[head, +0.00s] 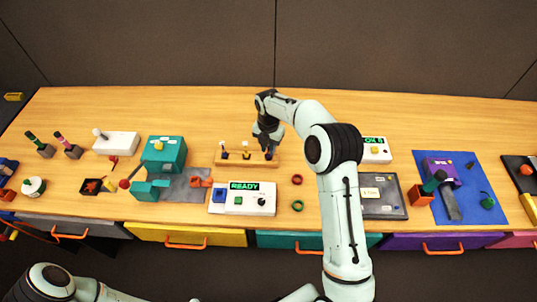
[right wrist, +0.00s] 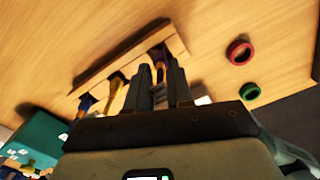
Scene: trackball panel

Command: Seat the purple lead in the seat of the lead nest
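A long wooden block (head: 231,162) on the bench, which may be the lead nest, holds a row of upright leads. My right gripper (head: 268,150) is at the block's right end, pointing down. In the right wrist view its fingers (right wrist: 160,78) stand on both sides of a lead with purple and orange parts (right wrist: 159,66), which meets a dark opening in the block (right wrist: 88,72). Whether the fingers press on it is unclear. My left gripper is out of view.
A white console (head: 231,207) with a READY display stands in front of the block. Red (head: 297,180) and green (head: 297,206) rings lie to its right. A teal machine (head: 165,152) is at the left. The bench behind the block is clear.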

